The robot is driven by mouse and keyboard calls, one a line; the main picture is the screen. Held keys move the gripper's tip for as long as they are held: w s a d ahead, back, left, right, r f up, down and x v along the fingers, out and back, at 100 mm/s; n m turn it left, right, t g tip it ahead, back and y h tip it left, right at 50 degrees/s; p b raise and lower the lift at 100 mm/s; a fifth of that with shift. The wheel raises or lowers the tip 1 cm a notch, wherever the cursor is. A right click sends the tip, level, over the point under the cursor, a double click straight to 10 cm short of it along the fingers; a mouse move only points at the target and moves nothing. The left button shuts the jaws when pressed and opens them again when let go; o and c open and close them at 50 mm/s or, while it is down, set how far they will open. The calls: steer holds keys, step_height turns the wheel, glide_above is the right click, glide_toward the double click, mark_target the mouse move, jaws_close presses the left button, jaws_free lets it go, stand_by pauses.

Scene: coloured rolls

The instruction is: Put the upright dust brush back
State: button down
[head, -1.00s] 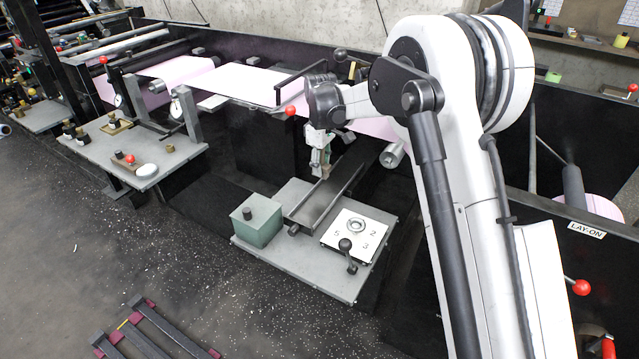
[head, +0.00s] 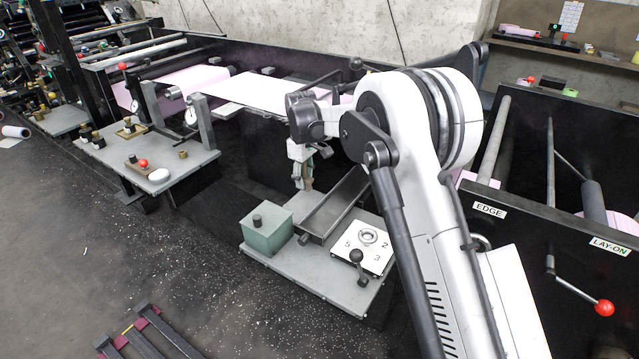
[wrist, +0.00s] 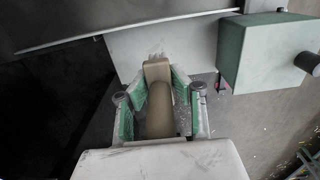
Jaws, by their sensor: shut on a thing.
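My gripper (head: 303,184) hangs at the far left side of the long grey tray (head: 333,207), behind the green box (head: 267,230) in the head view. In the wrist view my gripper (wrist: 160,92) has its green-padded fingers on both sides of a tan dust brush (wrist: 158,110) and is shut on it. The brush has a rounded body and a blocky end.
The grey bench (head: 310,278) carries the tray, the green box and a white dial plate (head: 362,247) with a black-knobbed lever (head: 357,265). The green box (wrist: 262,52) is right of my gripper in the wrist view. A second bench (head: 165,170) stands to the left.

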steer(key=shift+a+f, duration=0.35)
steer(key=shift+a, duration=0.35)
steer(key=b, duration=0.3)
glide_above(301, 209)
steer(key=shift+f, duration=3.45)
steer(key=shift+f+b, duration=0.35)
steer(key=shift+f, duration=0.25)
steer(key=c, duration=1.5)
jaws_free()
steer(key=shift+o, duration=0.2)
